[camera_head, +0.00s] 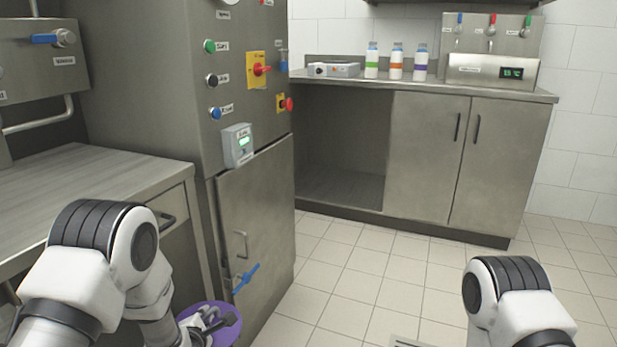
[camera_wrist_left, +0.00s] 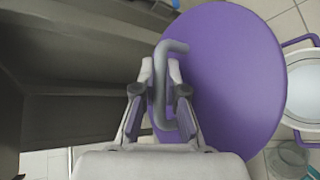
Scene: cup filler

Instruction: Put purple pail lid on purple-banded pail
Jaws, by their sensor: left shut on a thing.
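The purple pail lid (camera_wrist_left: 240,75) is a flat disc with a grey bar handle (camera_wrist_left: 172,48). My left gripper (camera_wrist_left: 161,75) is shut on that handle and holds the lid. In the head view the lid (camera_head: 228,328) shows low in front of the lower cabinet, partly covered by my left gripper (camera_head: 207,325). The purple-banded pail (camera_wrist_left: 305,92) is at the right edge of the left wrist view, cut off by the frame. It has a pale round inside and a purple edge, and sits to the right of the lid. My right gripper is out of view.
A steel cabinet (camera_head: 258,225) with a blue-handled valve stands close beside the lid. A round grey container (camera_wrist_left: 287,160) is below the pail in the left wrist view. The back counter (camera_head: 430,84) holds several bottles. The tiled floor (camera_head: 385,275) ahead is mostly clear.

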